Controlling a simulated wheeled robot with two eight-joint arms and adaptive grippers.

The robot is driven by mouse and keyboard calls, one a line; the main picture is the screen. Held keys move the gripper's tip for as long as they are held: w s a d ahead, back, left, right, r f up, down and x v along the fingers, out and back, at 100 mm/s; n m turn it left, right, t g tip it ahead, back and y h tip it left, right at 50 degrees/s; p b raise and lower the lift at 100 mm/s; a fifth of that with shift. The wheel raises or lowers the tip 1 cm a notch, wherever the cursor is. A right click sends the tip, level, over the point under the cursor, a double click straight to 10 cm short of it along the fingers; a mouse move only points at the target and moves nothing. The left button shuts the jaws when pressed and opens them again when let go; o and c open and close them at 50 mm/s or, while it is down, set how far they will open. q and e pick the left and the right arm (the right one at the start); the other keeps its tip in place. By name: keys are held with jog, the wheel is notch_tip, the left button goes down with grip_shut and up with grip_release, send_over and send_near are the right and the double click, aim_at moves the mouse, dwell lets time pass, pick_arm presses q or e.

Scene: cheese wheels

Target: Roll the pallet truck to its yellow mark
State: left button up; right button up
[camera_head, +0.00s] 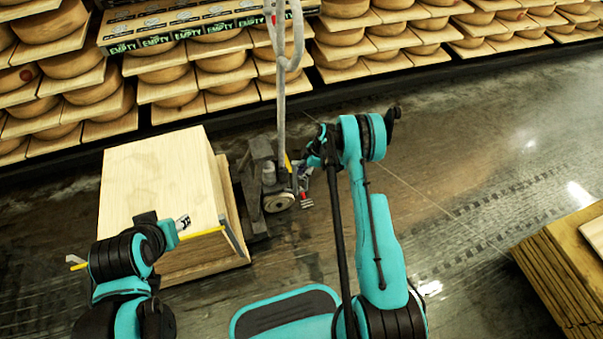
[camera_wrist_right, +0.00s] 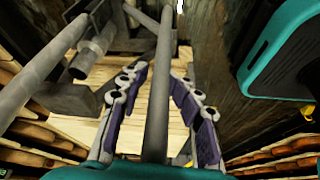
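The pallet truck (camera_head: 262,184) stands on the dark floor at centre left, its tall grey handle (camera_head: 281,110) upright. A pale wooden box (camera_head: 155,178) is beside its wheel end. My right gripper (camera_head: 305,187) is low beside the handle's foot. In the right wrist view its fingers (camera_wrist_right: 157,100) are spread, with the grey handle bar (camera_wrist_right: 158,85) running through the gap, apparently apart from both. My left gripper (camera_head: 183,222) is over the box's near side; its fingers are too small to judge. A thin yellow strip (camera_head: 205,233) crosses there; I cannot tell whether it is the mark.
Shelves of cheese wheels (camera_head: 340,38) line the back, with several flat cartons labelled EMPTY (camera_head: 190,25) at upper left. A stack of wooden boards (camera_head: 560,265) stands at the right edge. The floor (camera_head: 470,170) between the right arm and the stack is clear.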

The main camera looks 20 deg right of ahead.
jog(key=shift+a, duration=0.2)
jog(key=v, duration=1.2)
jog(key=shift+d, duration=0.1)
